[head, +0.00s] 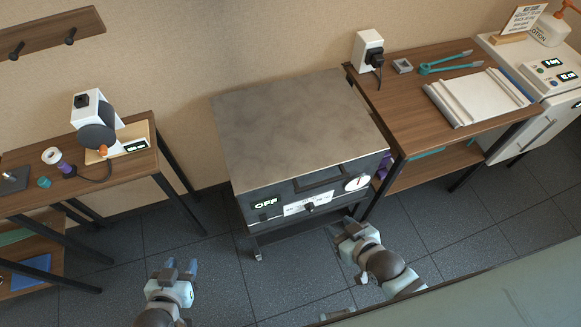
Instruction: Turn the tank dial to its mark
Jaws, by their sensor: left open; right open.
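The tank (290,135) is a dark box with a broad grey metal lid, standing in the middle of the head view. I cannot make out a mark. My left gripper (180,266) is open and empty, over the floor to the lower left of the tank. My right gripper (348,234) is open and empty, just below the panel's right part, apart from the dial.
A wooden table (30,165) with a white-and-black device (96,118) stands at the left. A wooden bench (400,110) at the right holds a white tray (478,97), teal tongs (445,64) and a plugged outlet box (368,53). Tiled floor lies open before the tank.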

